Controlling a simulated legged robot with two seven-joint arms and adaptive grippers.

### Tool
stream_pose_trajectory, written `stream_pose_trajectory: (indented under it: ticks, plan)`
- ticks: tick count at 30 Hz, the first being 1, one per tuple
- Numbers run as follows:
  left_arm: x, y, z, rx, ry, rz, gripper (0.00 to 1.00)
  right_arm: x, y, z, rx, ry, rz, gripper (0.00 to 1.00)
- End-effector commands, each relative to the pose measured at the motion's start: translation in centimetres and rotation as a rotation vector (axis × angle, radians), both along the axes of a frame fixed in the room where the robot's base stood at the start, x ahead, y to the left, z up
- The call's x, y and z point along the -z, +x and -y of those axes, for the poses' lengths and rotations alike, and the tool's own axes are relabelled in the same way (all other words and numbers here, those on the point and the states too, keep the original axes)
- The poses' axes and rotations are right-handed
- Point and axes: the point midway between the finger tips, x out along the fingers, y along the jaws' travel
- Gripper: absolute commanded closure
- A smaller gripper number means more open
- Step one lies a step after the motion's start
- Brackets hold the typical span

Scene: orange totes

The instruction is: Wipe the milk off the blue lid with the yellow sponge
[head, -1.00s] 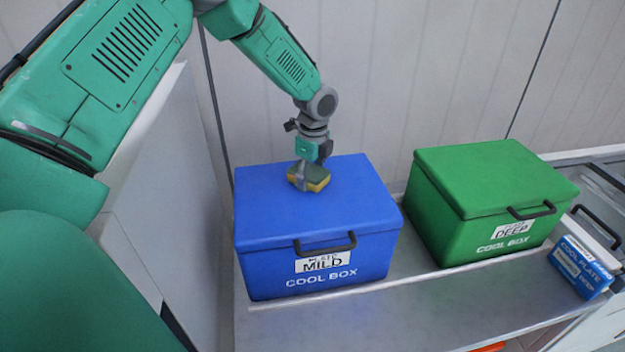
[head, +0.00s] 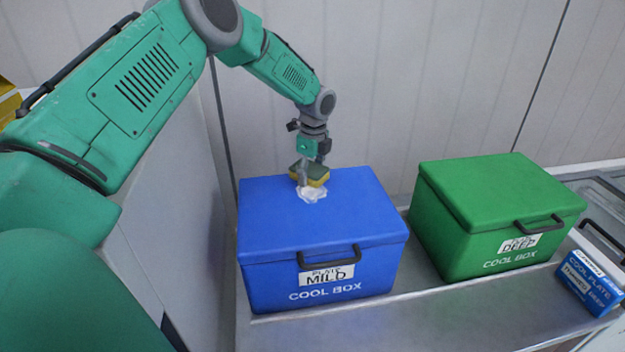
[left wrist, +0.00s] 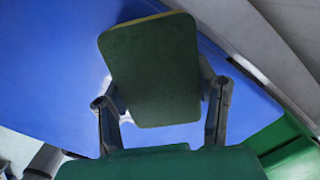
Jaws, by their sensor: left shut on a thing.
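The blue cool box, labelled MILD, stands closed on the metal counter, its blue lid (head: 275,215) facing up. A white milk patch (head: 312,194) lies on the lid toward its back middle. My left gripper (head: 310,168) is shut on the yellow sponge (head: 318,177), which has a dark green top layer. The sponge is just behind the milk and overlaps its far edge in the head view; I cannot tell whether it touches the lid. In the left wrist view the sponge's green face (left wrist: 150,72) sits between the fingers and hides part of the lid. My right gripper is not in view.
A closed green cool box (head: 465,235) stands to the right of the blue one with a narrow gap between. A blue and white cool plate pack (head: 588,280) lies farther right. The metal counter (head: 400,325) is clear in front. A panelled wall rises behind.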

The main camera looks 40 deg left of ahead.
Motion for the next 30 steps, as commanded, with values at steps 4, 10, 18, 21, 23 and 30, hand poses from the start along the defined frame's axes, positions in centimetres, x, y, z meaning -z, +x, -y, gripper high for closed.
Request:
stream_pose_trajectory:
  ticks: [4, 10, 18, 21, 23, 30]
  plan:
    - [0.2, 0.2, -0.5, -0.002, 0.001, -0.004, 0.93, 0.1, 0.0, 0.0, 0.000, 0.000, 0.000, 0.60]
    - [-0.1, 0.1, -0.2, 0.001, 0.001, -0.004, 0.93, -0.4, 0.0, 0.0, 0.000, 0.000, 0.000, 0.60]
    - [-0.2, -1.5, 1.8, 0.002, -0.001, -0.005, 0.93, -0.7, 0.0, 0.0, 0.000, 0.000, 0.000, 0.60]
    - [-0.3, -1.9, 2.4, 0.002, 0.001, -0.004, 0.93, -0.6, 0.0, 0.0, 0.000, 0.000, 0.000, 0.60]
    - [-0.3, -2.0, 2.6, 0.001, 0.002, -0.003, 0.93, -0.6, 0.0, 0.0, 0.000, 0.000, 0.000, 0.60]
    - [-0.2, -2.6, 3.4, 0.002, 0.001, -0.002, 0.93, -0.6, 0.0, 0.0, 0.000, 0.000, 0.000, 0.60]
